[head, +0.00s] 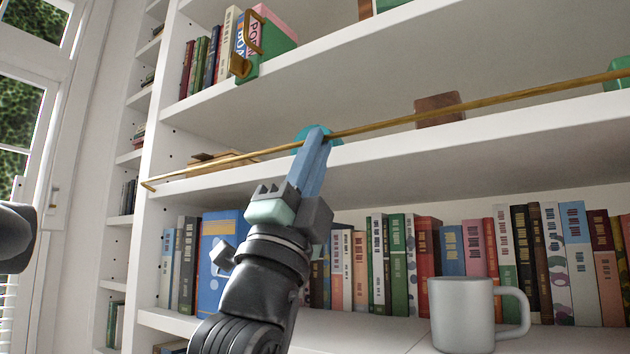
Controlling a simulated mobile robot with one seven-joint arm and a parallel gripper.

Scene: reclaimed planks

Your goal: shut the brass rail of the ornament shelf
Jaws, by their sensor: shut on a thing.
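The brass rail (480,101) runs in front of the middle shelf (520,135), from the lower left up to the right. My gripper (318,136) reaches up from below, and its blue fingers are shut on the rail left of the rail's middle. The rail's left end (149,185) shows at the shelf's left edge; its right end runs out of view. Behind the rail on the shelf are a teal rounded thing (333,134), partly hidden by my fingers, a brown block (440,109) and a green thing (618,75) at the right edge.
A grey mug (462,313) stands on the lower surface at the right, clear of my arm. Several books (410,265) line the shelf below. More books (200,65) stand on the upper shelf at the left. A window (20,110) is at the far left.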

